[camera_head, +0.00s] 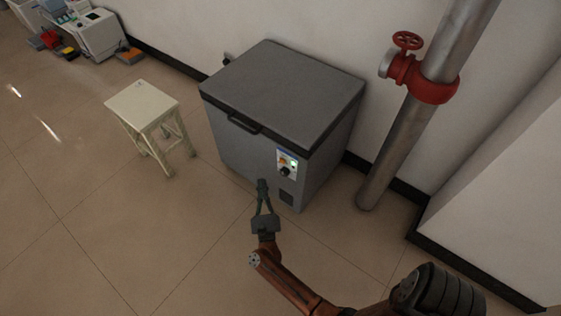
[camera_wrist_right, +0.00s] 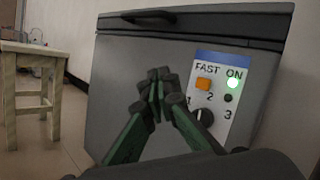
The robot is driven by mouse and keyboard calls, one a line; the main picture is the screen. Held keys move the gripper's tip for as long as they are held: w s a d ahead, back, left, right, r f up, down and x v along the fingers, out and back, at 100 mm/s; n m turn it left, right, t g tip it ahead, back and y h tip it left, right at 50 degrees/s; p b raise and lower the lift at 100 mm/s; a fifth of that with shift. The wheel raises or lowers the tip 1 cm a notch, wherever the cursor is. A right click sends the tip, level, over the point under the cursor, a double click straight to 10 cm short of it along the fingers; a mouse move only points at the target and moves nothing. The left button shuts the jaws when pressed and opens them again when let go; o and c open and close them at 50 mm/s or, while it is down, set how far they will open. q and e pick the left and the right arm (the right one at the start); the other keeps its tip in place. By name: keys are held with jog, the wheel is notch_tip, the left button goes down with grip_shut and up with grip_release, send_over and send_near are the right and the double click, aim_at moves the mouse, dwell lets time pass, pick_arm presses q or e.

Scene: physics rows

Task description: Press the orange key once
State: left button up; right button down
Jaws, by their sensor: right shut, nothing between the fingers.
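The gap in depth is unclear. My left gripper is out of view.
Beside the key are a lit green lamp (camera_wrist_right: 233,83) and a black rotary knob (camera_wrist_right: 203,117). A cream stool (camera_head: 143,103) stands left of the freezer. A pipe with a red valve (camera_head: 408,70) stands at the right. The floor in front is clear.

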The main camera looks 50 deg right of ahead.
jog(key=d, duration=0.8)
jog(key=shift+w+d, duration=0.3)
jog(key=shift+d, duration=0.05)
dwell(1.2)
jog(key=shift+d, duration=0.4)
jog(key=shift+d, duration=0.4)
dwell(0.5)
jog(key=shift+a, duration=0.85)
jog(key=shift+s+a, duration=0.2)
jog(key=shift+a, duration=2.25)
